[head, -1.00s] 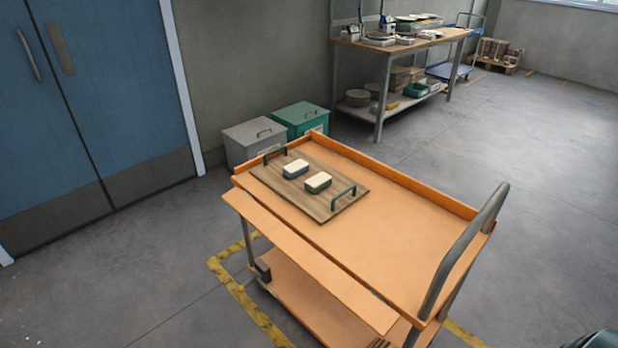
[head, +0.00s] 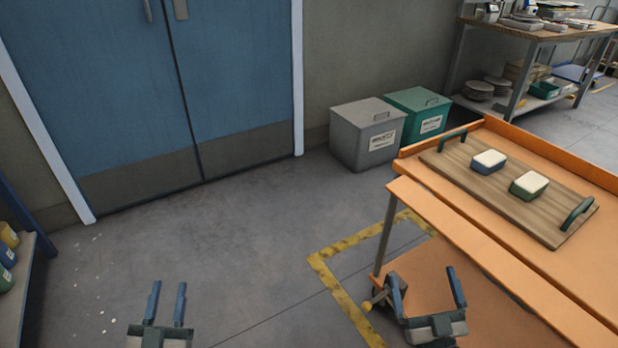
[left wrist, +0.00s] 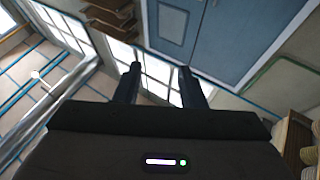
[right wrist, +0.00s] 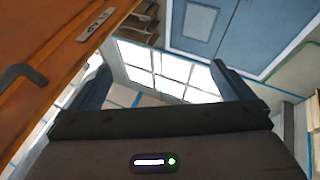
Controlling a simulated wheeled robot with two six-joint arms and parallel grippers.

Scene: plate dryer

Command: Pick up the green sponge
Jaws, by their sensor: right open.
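The green sponge (head: 529,187), a green block with a cream top, lies on a wooden tray (head: 460,180) on the orange trolley in the head view. A similar blue one with a white top (head: 488,161) lies beside it. My right gripper (head: 428,284) is open and empty, in front of the trolley's near left end and well apart from the sponge. My left gripper (head: 167,290) is further left over bare floor, its fingers apart with nothing between them. Neither wrist view shows the sponge.
The orange trolley (head: 500,236) fills the right side, with a lower shelf near my right gripper. Grey (head: 366,134) and green (head: 418,112) bins stand behind it by the wall. A shelf (head: 30,270) with bottles is at the far left.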

